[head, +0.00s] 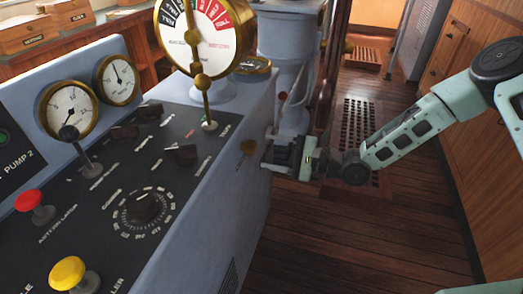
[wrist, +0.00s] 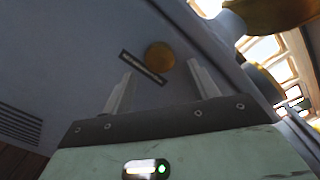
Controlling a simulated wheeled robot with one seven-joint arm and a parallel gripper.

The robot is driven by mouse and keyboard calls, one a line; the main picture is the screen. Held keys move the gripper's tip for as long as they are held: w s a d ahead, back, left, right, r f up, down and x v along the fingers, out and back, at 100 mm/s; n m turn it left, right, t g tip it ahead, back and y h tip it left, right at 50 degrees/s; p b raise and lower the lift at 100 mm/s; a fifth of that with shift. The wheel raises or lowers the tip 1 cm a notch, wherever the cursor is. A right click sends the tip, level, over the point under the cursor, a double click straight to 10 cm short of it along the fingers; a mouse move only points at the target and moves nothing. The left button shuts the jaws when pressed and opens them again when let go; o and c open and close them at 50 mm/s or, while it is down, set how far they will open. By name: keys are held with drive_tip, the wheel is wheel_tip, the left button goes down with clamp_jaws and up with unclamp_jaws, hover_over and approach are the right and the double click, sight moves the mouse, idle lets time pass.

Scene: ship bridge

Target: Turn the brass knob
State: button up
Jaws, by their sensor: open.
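The brass knob (head: 248,147) sits on the right side face of the blue-grey console. It also shows in the wrist view as a round brass disc (wrist: 160,55), next to a dark narrow slot-like plate (wrist: 134,62). My gripper (head: 269,152) is at the right of the knob, its fingers pointing toward the console side. In the wrist view my gripper (wrist: 160,80) is open and empty, with one finger on each side. The knob appears beyond the fingertips, roughly between them and slightly above. Contact with the knob does not show.
The console top (head: 105,170) carries a black dial, levers, a red button (head: 28,200) and a yellow button (head: 67,273). A brass telegraph dial (head: 200,35) stands at its back edge. A grey pedestal (head: 290,60) stands behind my gripper. The wooden floor (head: 330,245) in front is clear.

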drive_tip(key=v, duration=1.3)
drive_tip(key=shift+d+b, duration=0.2)
drive_tip(key=shift+b, duration=0.2)
drive_tip(key=shift+s, duration=0.1)
drive_tip(key=s+a+r+n+g+h+p, duration=0.1)
drive_tip(key=s+r+n+g+h+p, duration=0.1)
drive_tip(key=s+r+n+h, duration=0.6)
drive_tip(key=s+a+r+n+g+h+p, duration=0.2)
drive_tip(key=s+r+n+h, duration=0.6)
drive_tip(key=s, duration=0.9)
drive_tip(key=r+n+g+p, duration=0.1)
drive_tip(key=n, duration=0.1)
drive_tip(key=shift+a+r+n+g, duration=0.15)
drive_tip(key=shift+a+n+g, duration=0.05)
drive_tip(key=shift+n+g, duration=0.2)
